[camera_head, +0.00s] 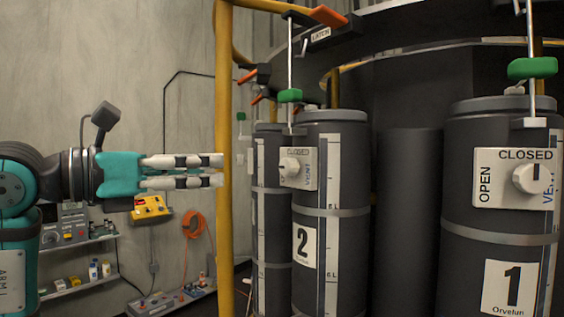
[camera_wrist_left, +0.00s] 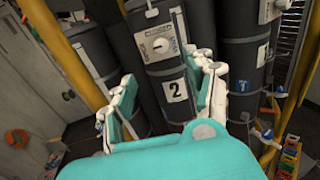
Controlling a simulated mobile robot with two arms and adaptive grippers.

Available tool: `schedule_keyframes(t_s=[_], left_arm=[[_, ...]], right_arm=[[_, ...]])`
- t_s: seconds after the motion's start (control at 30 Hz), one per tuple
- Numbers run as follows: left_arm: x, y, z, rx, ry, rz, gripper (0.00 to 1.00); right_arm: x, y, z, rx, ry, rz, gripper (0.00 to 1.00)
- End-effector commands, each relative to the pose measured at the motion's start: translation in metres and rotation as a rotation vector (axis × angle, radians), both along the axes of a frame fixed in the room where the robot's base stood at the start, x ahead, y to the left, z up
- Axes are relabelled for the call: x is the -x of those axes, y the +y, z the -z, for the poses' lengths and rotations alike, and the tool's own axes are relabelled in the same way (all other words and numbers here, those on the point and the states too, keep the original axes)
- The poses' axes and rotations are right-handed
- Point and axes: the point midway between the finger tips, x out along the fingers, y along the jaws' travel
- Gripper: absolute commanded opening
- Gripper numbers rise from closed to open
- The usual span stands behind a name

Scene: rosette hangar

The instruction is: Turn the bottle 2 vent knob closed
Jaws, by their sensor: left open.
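Bottle 2 (camera_head: 335,230) is a dark upright cylinder with a "2" label, in the middle of the head view. Its vent knob (camera_head: 288,166) is a round white knob on a pale plate marked CLOSED and VENT. The knob's exact setting is too small to tell. My left gripper (camera_head: 216,170) is open and empty, level with the knob and to its left, apart from it. In the left wrist view bottle 2 (camera_wrist_left: 176,108) and its knob (camera_wrist_left: 162,45) show beyond the two spread fingers. My right gripper is in neither view.
A yellow upright post (camera_head: 224,120) stands by my left fingertips. Bottle 1 (camera_head: 490,240), with its own vent knob (camera_head: 531,177), stands at right. A green handle (camera_head: 290,96) hangs above bottle 2. Shelves (camera_head: 80,285) with small items are at lower left.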

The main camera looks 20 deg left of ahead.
Motion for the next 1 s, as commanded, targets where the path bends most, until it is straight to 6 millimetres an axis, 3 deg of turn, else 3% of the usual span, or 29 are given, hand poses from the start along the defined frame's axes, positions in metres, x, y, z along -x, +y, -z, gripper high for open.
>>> schedule_keyframes(t_s=[0.6, 0.8, 1.0], left_arm=[[-0.105, -0.076, -0.003, 0.002, 0.004, 0.007, 0.55], [-0.122, -0.086, -0.001, 0.001, 0.002, 0.005, 0.55], [-0.125, -0.089, 0.000, 0.001, 0.001, 0.004, 0.55]], right_arm=[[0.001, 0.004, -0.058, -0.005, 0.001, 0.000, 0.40], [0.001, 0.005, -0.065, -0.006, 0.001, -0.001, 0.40], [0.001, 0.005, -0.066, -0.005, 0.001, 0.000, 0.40]])
